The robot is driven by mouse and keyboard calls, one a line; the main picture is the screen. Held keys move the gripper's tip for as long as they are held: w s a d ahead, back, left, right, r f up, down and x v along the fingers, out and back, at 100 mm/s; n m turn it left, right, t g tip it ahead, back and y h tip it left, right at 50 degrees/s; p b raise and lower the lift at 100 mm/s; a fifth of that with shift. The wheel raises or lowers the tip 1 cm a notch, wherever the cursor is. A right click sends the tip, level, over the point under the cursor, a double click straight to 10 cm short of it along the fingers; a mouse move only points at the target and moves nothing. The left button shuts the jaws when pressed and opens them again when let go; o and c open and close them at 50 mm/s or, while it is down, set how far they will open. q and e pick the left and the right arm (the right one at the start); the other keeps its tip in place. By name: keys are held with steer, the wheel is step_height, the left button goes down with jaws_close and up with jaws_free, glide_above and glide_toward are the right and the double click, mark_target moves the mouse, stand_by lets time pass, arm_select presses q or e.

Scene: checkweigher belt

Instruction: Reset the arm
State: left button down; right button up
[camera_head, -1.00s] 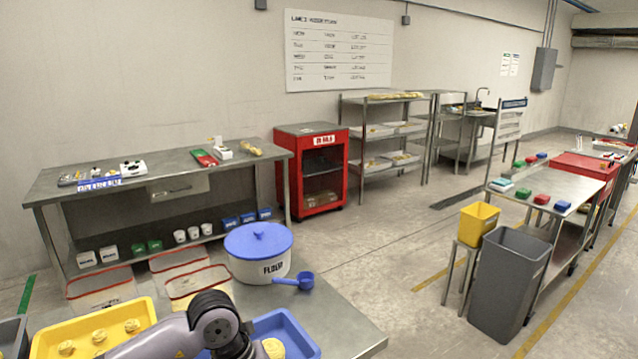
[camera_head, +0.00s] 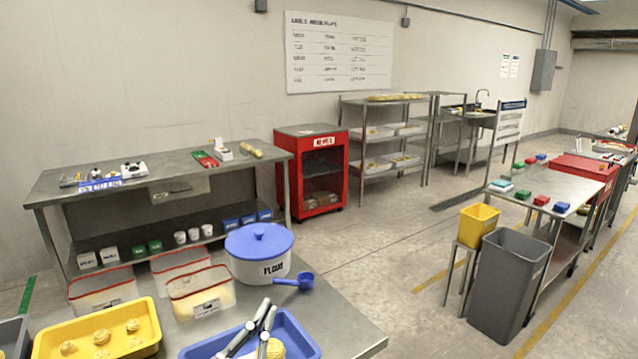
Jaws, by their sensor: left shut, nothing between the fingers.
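My left gripper (camera_head: 266,311) reaches in from the bottom edge of the head view, with its silver and black fingers shut and empty. It shows over the blue tray (camera_head: 306,340), beside a yellow dough piece (camera_head: 276,349). The gap between the fingers and the tray surface cannot be judged. The rest of my left arm is out of view. My right gripper is not in view.
On the near table stand a yellow tray (camera_head: 147,345) with several dough pieces, clear bins (camera_head: 200,295), a white flour tub (camera_head: 259,268) and a blue scoop (camera_head: 302,281). The table's front right corner (camera_head: 350,330) is bare. A grey bin (camera_head: 508,285) stands at right.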

arm_select(q)
steer(key=s+a+f+n+g+y, duration=0.3)
steer(key=a+f+g+y, duration=0.15)
steer(key=f, duration=0.35)
steer(key=s+a+f+n+g+y, duration=0.3)
steer(key=a+f, duration=0.2)
steer(key=f, duration=0.4)
steer(key=s+a+f+g+h, duration=0.1)
steer(key=s+f+g, duration=0.45)
steer(key=s, duration=0.35)
steer(key=s+a+f+g, duration=0.1)
steer(key=s+f+g, duration=0.3)
steer(key=s+f, duration=0.45)
steer(key=s+f+g, duration=0.1)
steer(key=s+f, duration=0.1)
steer(key=f, duration=1.1)
steer(key=s+f, duration=0.2)
steer(key=f, duration=1.2)
steer(key=s+a+f+g, duration=0.1)
steer(key=s+a+f, duration=0.2)
steer(key=s+f, duration=1.1)
steer(key=shift+s+a+m, duration=0.15)
steer(key=shift+s+m, duration=0.15)
steer(key=shift+s, duration=0.6)
